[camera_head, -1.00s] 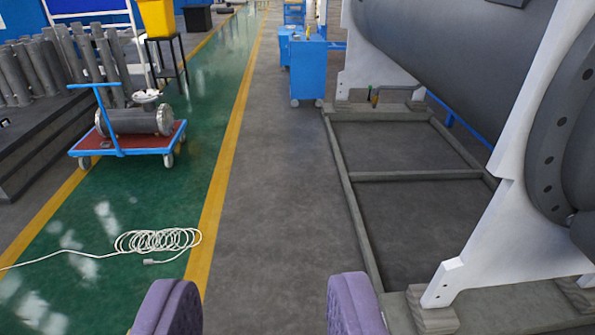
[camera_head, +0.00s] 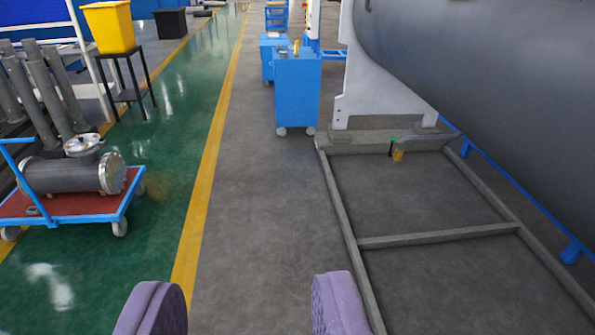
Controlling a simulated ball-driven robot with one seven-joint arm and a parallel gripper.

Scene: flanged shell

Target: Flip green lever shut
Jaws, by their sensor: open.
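A small green lever (camera_head: 392,140) shows low beside the foot of the far white support, above a yellowish fitting (camera_head: 398,154). It is small in the picture, and I cannot tell which way it is turned. My gripper (camera_head: 245,310) shows as two purple fingers at the bottom edge, wide apart and with nothing between them. It is well short of the lever and to its left in the picture.
A blue wheeled cabinet (camera_head: 297,92) stands left of the white support (camera_head: 378,75). A cart (camera_head: 75,205) stands at left. The grey floor (camera_head: 265,190) ahead is clear.

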